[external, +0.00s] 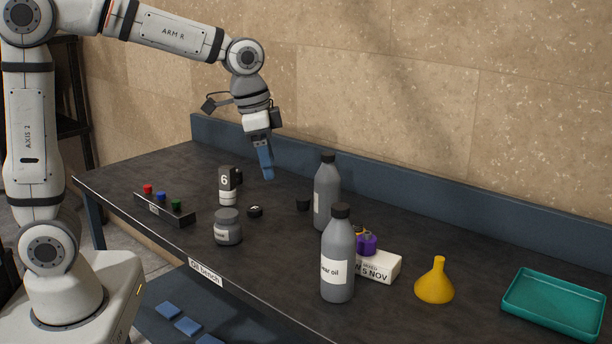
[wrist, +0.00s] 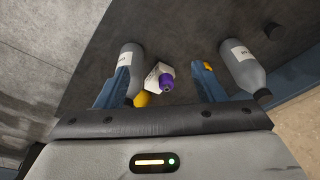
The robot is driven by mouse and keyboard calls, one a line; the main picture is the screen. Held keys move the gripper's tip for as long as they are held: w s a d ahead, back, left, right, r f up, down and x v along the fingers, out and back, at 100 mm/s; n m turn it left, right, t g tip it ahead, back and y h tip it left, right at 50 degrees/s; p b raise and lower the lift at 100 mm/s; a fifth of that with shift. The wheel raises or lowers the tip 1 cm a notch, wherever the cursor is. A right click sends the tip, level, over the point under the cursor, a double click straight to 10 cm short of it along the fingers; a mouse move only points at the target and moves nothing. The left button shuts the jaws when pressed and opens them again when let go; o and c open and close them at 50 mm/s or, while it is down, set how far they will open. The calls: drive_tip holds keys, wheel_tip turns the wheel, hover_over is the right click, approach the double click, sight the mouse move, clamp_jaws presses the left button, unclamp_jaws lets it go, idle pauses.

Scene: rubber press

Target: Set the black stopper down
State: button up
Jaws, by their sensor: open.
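The black stopper (external: 303,204) appears to be the small plain dark piece standing on the bench, left of the rear grey bottle (external: 327,196). A dark piece at the upper right of the wrist view (wrist: 272,31) looks like the same stopper, beside a bottle. My gripper (external: 267,177) points down over the back of the bench, to the left of the stopper and apart from it. In the wrist view its two blue fingers are spread wide (wrist: 164,82), with nothing held between them.
A front grey oil bottle (external: 338,262), a white box (external: 379,266) with a purple piece (external: 367,243), a yellow funnel (external: 435,282) and a teal tray (external: 507,302) lie rightward. A grey jar (external: 228,229), a small black piece (external: 255,211) and a numbered container (external: 226,184) stand leftward.

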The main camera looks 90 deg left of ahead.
drive_tip(key=s+d+f, duration=0.2)
drive_tip(key=s+d, duration=0.4)
drive_tip(key=s, duration=0.3)
drive_tip(key=s+d+f+t, duration=0.1)
drive_tip(key=s+d+f, duration=0.1)
drive_tip(key=s+d, duration=0.5)
drive_tip(key=shift+s+d, duration=0.15)
drive_tip(key=shift+s, duration=0.75)
